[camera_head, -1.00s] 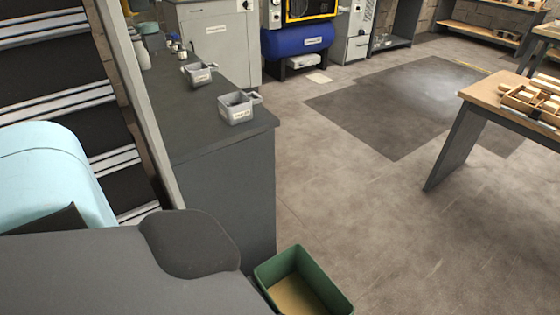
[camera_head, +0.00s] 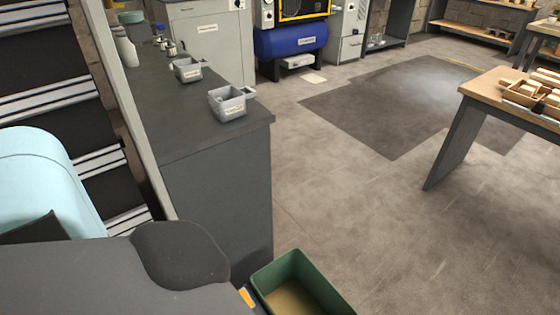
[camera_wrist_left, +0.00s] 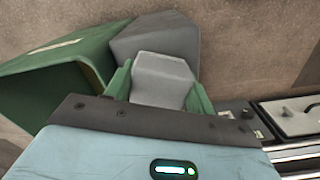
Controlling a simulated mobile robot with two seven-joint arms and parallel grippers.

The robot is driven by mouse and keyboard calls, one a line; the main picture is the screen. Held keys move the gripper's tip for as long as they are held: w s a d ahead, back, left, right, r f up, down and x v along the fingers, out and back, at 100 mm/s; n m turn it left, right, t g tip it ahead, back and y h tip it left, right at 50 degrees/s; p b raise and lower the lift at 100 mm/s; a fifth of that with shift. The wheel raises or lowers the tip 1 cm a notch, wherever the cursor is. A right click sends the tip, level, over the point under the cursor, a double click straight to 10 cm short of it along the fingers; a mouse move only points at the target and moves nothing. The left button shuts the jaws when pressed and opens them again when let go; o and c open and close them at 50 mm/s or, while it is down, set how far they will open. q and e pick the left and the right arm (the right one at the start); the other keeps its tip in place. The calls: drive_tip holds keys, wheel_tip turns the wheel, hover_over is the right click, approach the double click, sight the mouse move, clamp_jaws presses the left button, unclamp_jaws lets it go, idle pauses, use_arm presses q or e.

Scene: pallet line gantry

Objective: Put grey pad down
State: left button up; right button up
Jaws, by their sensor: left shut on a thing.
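My left gripper (camera_wrist_left: 160,95) shows in the left wrist view, its green fingers shut on a light grey block, the grey pad (camera_wrist_left: 162,72). The pad sticks out past the fingertips, with a darker grey shape behind it that I cannot identify. A green bin (camera_wrist_left: 30,112) lies to the left of the gripper in that view, apart from the pad. In the head view a green bin (camera_head: 262,280) with a tan inside stands on the floor at bottom centre. The left gripper and pad are hidden in the head view, and my right gripper is not in view.
A dark counter (camera_head: 180,115) runs along the left with two small grey bins, the nearer (camera_head: 227,107) close to its end. A drawer rack (camera_head: 55,105) stands at far left. A wooden-topped table (camera_head: 500,100) is at right. The floor between is clear.

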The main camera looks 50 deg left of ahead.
use_arm(q)
drive_tip(key=shift+f, duration=0.15)
drive_tip(key=o, duration=0.9)
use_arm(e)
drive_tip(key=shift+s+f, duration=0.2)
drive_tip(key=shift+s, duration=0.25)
use_arm(q)
wheel_tip(320, 180, up, 6)
drive_tip(key=p, duration=0.3)
drive_tip(key=shift+w, duration=0.1)
wheel_tip(320, 180, up, 6)
drive_tip(key=shift+r+p, duration=0.15)
drive_tip(key=shift+p, duration=1)
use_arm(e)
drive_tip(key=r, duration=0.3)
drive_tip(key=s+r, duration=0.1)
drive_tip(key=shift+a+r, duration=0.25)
